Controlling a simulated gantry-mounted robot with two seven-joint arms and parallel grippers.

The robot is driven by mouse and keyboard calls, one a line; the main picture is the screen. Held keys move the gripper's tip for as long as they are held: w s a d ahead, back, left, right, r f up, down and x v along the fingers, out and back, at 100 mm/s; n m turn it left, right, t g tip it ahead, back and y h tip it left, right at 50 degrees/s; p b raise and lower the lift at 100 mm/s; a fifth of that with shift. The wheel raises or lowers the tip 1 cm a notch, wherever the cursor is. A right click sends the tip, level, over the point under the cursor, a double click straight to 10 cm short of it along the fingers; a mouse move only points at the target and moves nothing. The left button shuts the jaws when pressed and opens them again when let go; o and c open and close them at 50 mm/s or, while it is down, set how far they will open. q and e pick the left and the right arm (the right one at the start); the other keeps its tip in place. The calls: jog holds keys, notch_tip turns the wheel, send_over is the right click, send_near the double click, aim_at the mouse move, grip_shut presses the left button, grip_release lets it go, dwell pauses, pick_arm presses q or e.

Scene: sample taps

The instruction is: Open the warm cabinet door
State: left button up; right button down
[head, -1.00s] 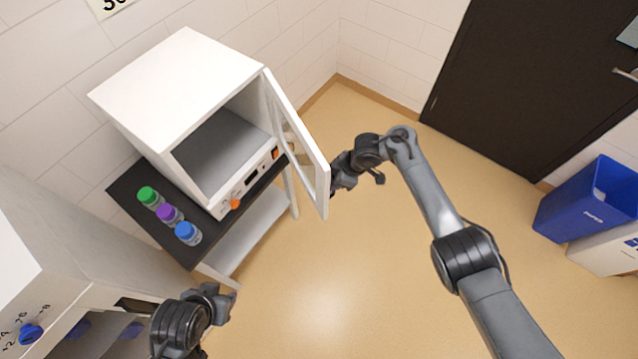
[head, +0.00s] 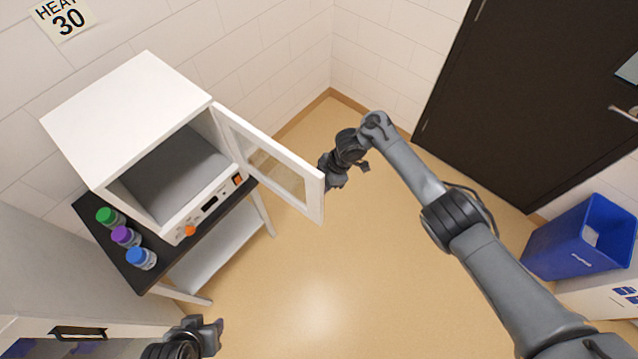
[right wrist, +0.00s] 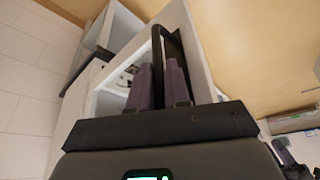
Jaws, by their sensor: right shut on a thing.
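The warm cabinet (head: 125,105) is a white box at the left of the head view, with an orange knob on its front panel. Its white framed door (head: 314,196) with a window stands wide open, swung out to the right and showing the grey inside. My right gripper (head: 329,180) is at the door's outer face near its free edge. In the right wrist view its fingers (right wrist: 163,85) are shut on the black door handle (right wrist: 168,45). My left gripper (head: 216,336) is low in the head view, away from the cabinet, its jaws unclear.
Green, purple and blue capped bottles (head: 125,237) stand on the dark stand top (head: 88,222) before the cabinet. Another white unit (head: 30,270) is at lower left. A blue bin (head: 565,245) and dark room door (head: 520,90) are at right. The floor between is clear.

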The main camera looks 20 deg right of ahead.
jog(key=shift+w+d, duration=0.1)
dwell(0.3)
jog(key=c, duration=1.4)
grip_release()
jog(key=shift+c, duration=0.2)
jog(key=shift+r, duration=0.2)
jog(key=p+v, duration=0.5)
jog(key=v, duration=0.5)
jog(key=shift+d, duration=0.1)
